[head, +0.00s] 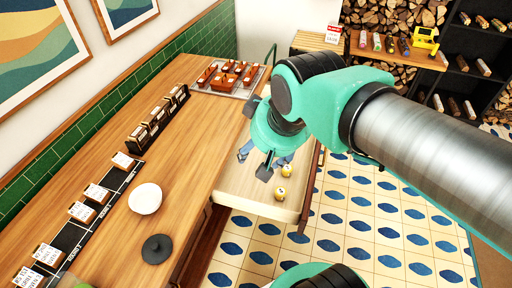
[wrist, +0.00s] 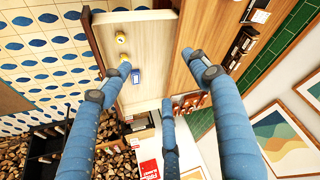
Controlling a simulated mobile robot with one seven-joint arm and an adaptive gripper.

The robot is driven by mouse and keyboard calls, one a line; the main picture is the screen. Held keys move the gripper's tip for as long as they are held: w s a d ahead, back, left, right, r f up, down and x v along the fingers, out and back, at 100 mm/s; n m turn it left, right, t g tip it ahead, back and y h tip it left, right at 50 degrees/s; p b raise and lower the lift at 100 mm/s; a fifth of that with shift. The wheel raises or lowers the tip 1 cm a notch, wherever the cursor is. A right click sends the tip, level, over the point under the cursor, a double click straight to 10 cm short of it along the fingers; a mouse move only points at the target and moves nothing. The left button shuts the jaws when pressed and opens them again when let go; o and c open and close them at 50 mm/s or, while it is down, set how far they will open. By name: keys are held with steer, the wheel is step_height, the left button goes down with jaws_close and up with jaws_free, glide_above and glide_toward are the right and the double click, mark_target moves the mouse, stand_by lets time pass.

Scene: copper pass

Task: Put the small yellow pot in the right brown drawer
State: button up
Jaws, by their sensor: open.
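Two small yellow pots, one (head: 286,170) behind the other (head: 280,192), stand inside an open drawer with a pale wooden floor (head: 240,204) and brown sides. In the wrist view, yellow pots (wrist: 121,38) show on the drawer floor (wrist: 145,50), one close to a fingertip in the picture. A small blue item (wrist: 136,76) lies near them. My gripper (head: 263,158) is over the drawer, its blue fingers spread. In the wrist view my gripper (wrist: 168,82) is open with nothing between its fingers. My arm hides part of the drawer's far end.
The wooden counter (head: 185,150) holds a white bowl (head: 145,198), a dark round disc (head: 157,250), a row of labelled boxes (head: 98,193) and a tray of brown pieces (head: 228,76). Shelves and stacked logs (head: 400,18) stand at the back. Tiled floor (head: 370,240) is clear at right.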

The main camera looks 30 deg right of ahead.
steer(key=s, duration=0.2)
steer(key=s+a, duration=0.1)
steer(key=shift+s+a+r, duration=0.1)
steer(key=shift+s+r, duration=0.2)
